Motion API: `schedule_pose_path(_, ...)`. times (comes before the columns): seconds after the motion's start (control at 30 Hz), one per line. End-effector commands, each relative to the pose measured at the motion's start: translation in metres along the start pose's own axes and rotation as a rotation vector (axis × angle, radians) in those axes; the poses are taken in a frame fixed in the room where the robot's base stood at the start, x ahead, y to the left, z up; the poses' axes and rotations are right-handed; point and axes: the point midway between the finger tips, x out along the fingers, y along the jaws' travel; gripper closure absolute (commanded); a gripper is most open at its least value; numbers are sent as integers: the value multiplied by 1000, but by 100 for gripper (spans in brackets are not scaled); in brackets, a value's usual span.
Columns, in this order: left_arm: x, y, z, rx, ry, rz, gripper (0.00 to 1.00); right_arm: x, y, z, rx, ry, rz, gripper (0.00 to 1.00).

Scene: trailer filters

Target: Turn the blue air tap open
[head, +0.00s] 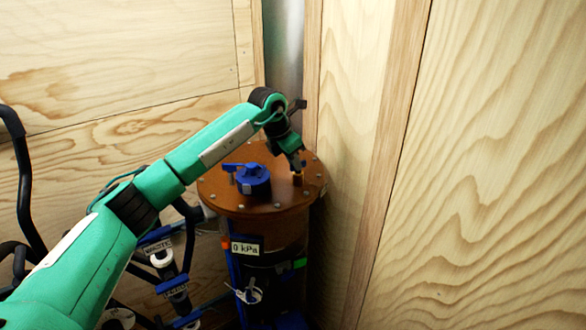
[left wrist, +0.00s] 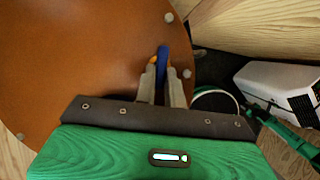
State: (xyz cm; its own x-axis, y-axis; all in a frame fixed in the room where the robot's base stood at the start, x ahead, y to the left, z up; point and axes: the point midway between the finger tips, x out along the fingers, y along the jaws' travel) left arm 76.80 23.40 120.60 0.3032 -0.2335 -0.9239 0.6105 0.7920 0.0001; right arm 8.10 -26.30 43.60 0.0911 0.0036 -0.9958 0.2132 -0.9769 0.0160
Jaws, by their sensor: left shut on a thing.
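A round brown lid (head: 222,196) with bolts around its rim tops a cylindrical vessel in the head view. My left gripper (head: 299,168) reaches down to the right side of this lid. In the left wrist view, its two fingers (left wrist: 161,74) are shut on a narrow blue handle (left wrist: 162,53), which looks like the blue air tap. Small orange parts show beside it. The tap's lower part is hidden by the fingers. In the head view the fingers hide most of the tap. My right gripper is not in view.
A larger blue fitting (head: 254,180) stands on the lid, left of my gripper. A "0 kPa" label (head: 245,249) is below the lid. Wood panels (head: 480,170) stand close on the right. Black tubes (head: 22,180) and blue-labelled fittings fill the left.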

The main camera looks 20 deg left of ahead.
Motion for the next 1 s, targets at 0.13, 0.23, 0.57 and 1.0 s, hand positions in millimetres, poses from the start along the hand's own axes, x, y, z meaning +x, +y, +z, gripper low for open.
schedule_pose_path(0.13, 3, -2, -1, -124, -4, 56, 100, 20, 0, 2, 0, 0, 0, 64)
schedule_pose_path(0.23, 3, -3, 0, -213, -4, 93, 100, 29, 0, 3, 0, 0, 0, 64)
schedule_pose_path(0.57, 3, -8, 2, -493, -5, 208, 100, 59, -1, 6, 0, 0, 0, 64)
schedule_pose_path(1.0, 1, -10, 5, -735, -4, 304, 100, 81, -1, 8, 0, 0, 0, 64)
